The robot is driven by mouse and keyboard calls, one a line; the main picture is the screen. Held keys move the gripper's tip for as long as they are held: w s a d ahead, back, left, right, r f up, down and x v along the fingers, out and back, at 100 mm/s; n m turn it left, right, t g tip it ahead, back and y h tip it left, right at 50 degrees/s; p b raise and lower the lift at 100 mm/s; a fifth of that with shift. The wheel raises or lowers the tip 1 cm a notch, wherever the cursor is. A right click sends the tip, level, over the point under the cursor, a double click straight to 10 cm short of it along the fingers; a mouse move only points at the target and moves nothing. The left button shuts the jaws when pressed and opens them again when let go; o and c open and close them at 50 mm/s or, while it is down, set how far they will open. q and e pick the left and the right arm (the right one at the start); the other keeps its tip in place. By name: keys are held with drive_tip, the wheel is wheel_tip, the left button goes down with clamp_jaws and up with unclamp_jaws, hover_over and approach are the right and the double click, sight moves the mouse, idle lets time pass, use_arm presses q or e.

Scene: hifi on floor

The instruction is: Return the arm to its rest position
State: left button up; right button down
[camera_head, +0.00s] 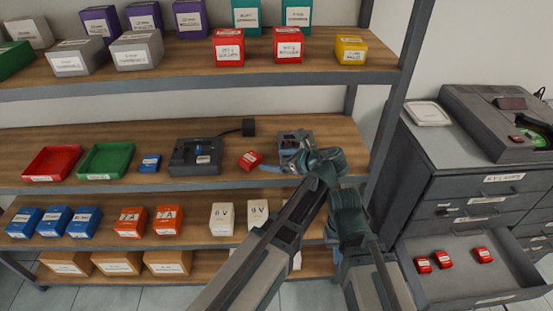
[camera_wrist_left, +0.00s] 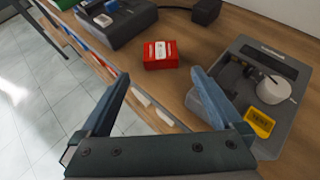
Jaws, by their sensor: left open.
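My left gripper (camera_head: 277,158) is over the middle shelf, at the front of a grey device. Its arm reaches up from the bottom of the head view. In the left wrist view the gripper (camera_wrist_left: 160,76) has its two fingers wide apart, with nothing held between them. A small red box (camera_head: 250,160) lies on the shelf just left of the gripper; it also shows beyond the fingertips in the left wrist view (camera_wrist_left: 160,55). My right gripper cannot be seen.
A dark device (camera_head: 195,157) and a green tray (camera_head: 106,160) stand farther left. Shelf boards lie above and below. An open drawer (camera_head: 470,285) is at right.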

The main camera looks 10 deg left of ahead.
use_arm(q)
drive_tip(key=s+a+f+n+g+h, duration=0.35)
drive_tip(key=s+f+n+h, duration=0.35)
drive_tip(key=s+f+n, duration=0.6)
drive_tip(key=s+d+r+n+g+h, duration=0.1)
drive_tip(key=s+d+n, duration=0.2)
drive_tip(key=d, duration=0.4)
drive_tip(key=s+d+n+g+h, duration=0.1)
drive_tip(key=s+d+n, duration=0.2)
drive_tip(key=s+d, duration=0.3)
drive_tip(key=shift+d+r+n+h, duration=0.3)
drive_tip(key=shift+d+r, duration=0.05)
drive_tip(key=shift+d, duration=0.25)
